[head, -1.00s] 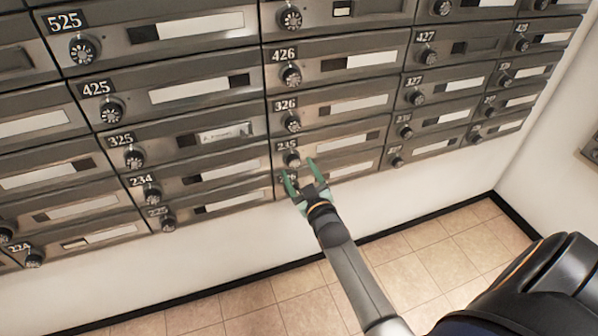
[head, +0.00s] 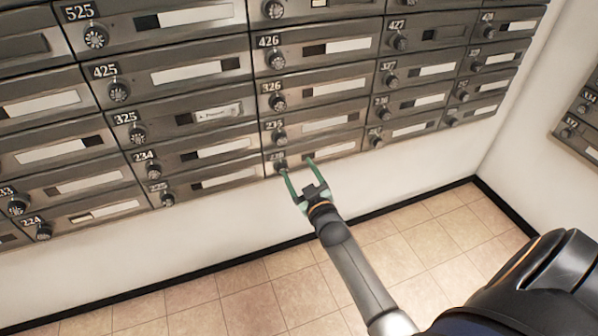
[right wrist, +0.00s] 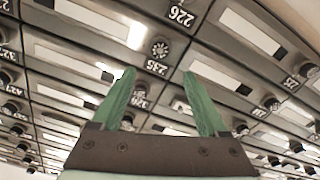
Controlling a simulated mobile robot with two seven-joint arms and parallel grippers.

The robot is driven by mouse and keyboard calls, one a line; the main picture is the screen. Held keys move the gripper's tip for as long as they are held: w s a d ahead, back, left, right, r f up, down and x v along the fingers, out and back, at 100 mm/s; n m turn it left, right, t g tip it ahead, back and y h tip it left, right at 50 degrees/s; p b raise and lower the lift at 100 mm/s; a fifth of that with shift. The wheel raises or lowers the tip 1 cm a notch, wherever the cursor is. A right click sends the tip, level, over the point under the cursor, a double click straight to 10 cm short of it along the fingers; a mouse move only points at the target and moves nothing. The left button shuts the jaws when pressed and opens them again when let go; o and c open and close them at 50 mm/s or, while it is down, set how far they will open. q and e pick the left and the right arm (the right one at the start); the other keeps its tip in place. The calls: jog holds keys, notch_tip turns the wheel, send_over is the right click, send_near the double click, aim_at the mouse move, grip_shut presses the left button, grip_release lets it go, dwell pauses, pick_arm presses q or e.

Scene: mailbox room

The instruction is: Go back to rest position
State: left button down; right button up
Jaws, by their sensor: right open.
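My right gripper (head: 297,172) has two green fingers spread apart with nothing between them. In the head view its tips overlap the lowest mailbox row (head: 330,149), just below the box marked 235. In the right wrist view the same green fingers (right wrist: 158,92) are apart and empty, with mailbox doors and dial knobs beyond them. I cannot tell from these views how far the tips are from the doors. My left gripper is in neither view.
The wall of grey mailboxes (head: 190,75) with round dials fills the upper part of the head view. Another mailbox panel (head: 582,120) is at the right edge. The tiled floor (head: 240,305) below is clear.

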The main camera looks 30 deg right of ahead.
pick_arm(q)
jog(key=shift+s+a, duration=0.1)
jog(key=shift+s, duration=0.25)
pick_arm(e)
jog(key=shift+s, duration=0.35)
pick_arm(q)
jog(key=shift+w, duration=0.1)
pick_arm(e)
jog(key=s+a+f+n+g+y, duration=0.1)
jog(key=s+a+f+g+y, duration=0.35)
jog(key=s+a, duration=0.75)
jog(key=s+a+f+g+y, duration=0.35)
jog(key=s+a+f, duration=0.4)
jog(key=s, duration=0.65)
pick_arm(q)
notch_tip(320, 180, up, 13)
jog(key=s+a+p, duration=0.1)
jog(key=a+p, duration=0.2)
jog(key=p, duration=1.4)
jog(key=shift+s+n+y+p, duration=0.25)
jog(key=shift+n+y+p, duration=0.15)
pick_arm(e)
notch_tip(320, 180, up, 14)
jog(key=d+h, duration=0.1)
jog(key=shift+s+d+r+h, duration=0.15)
jog(key=shift+s+r+h, duration=0.1)
jog(key=shift+s+h, duration=0.15)
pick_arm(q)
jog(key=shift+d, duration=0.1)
